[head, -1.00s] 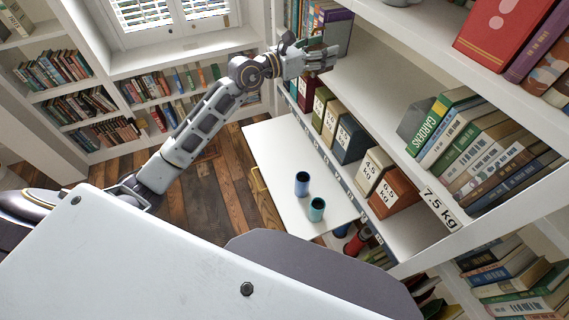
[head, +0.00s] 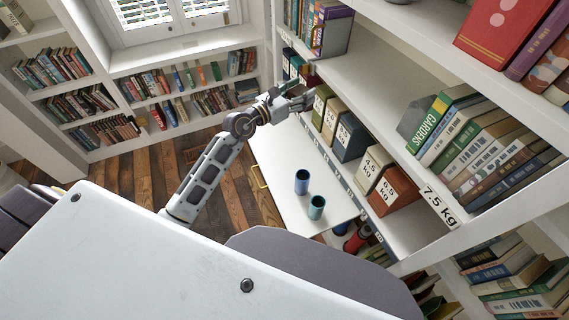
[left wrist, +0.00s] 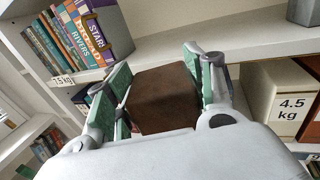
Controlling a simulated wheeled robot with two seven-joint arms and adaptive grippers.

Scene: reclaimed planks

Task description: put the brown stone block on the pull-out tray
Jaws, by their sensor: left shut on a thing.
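A dark brown stone block (left wrist: 165,98) sits between the green-padded fingers of my left gripper (left wrist: 160,88) in the left wrist view, and the gripper is shut on it. In the head view my left gripper (head: 294,101) is at the far end of the pull-out tray, close to the shelf front; the held block cannot be made out there. The white pull-out tray (head: 277,165) extends from the shelf, with a blue cup (head: 302,182) and a teal cup (head: 316,208) standing near its front. My right gripper is not in view.
Weight blocks line the shelf beside the tray: olive, navy (head: 350,138), a cream 4.5 kg block (head: 372,167) and an orange-brown 6.5 kg block (head: 393,189). Books (head: 478,137) fill the shelf above. The tray's far part is clear.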

